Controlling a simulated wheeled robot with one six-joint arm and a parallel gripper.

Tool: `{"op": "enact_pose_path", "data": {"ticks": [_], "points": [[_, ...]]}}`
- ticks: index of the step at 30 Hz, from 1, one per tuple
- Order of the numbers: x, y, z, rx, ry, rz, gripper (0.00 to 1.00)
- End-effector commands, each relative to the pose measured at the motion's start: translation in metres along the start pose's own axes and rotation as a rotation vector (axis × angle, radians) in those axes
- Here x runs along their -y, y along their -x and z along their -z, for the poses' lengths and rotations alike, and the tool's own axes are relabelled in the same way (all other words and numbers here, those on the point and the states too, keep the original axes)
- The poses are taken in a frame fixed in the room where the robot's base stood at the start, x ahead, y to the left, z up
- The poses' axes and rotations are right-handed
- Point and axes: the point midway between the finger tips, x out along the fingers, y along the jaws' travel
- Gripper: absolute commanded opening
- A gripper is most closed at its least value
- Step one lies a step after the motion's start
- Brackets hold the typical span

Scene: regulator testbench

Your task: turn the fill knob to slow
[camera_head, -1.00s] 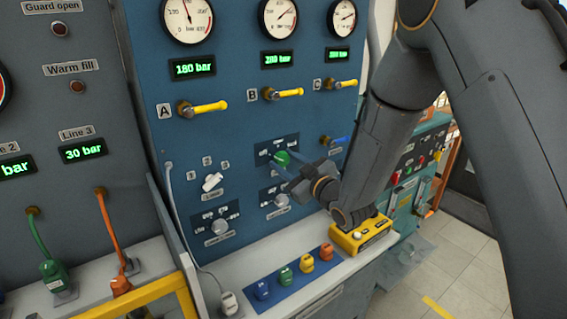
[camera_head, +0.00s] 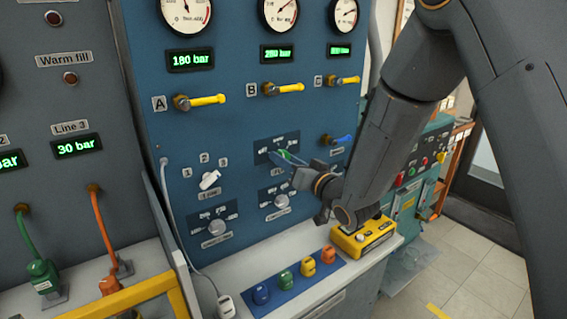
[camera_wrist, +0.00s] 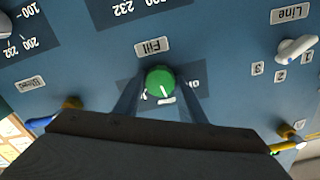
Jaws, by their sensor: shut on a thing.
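The fill knob is a round green knob with a white pointer line on the blue panel. It shows in the wrist view (camera_wrist: 160,81), upside down, under a label reading "Fill". In the head view the green knob (camera_head: 284,154) is partly covered by my gripper. My gripper (camera_head: 282,158) reaches it from the lower right, and in the wrist view my gripper's two fingers (camera_wrist: 160,88) stand on either side of the knob, shut on it. The dark plate behind the knob carries white position words, partly hidden and too small to read fully.
A white line selector (camera_head: 209,180) and two grey knobs (camera_head: 217,227) (camera_head: 282,201) sit nearby on the panel. Yellow valve handles (camera_head: 284,89) project above, and a blue handle (camera_head: 340,140) at right. Coloured plugs (camera_head: 285,280) and a yellow box (camera_head: 362,238) stand on the ledge below.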

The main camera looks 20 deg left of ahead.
Motion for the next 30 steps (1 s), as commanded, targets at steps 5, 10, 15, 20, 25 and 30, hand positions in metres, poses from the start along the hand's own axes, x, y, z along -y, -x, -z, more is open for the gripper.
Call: {"op": "enact_pose_path", "data": {"ticks": [5,10,15,20,25,30], "points": [[-0.0024,0.0017,-0.0012,0.001,-0.099,-0.006,0.14],[-0.0025,0.0018,-0.0011,0.001,-0.156,-0.006,0.14],[-0.0026,0.0018,-0.001,0.001,-0.183,-0.006,0.14],[-0.0027,0.0019,-0.001,0.001,-0.189,-0.007,0.14],[-0.0029,0.0019,-0.0011,0.001,-0.189,-0.007,0.14],[-0.0027,0.0018,-0.0011,0.001,-0.188,-0.006,0.5]]}}
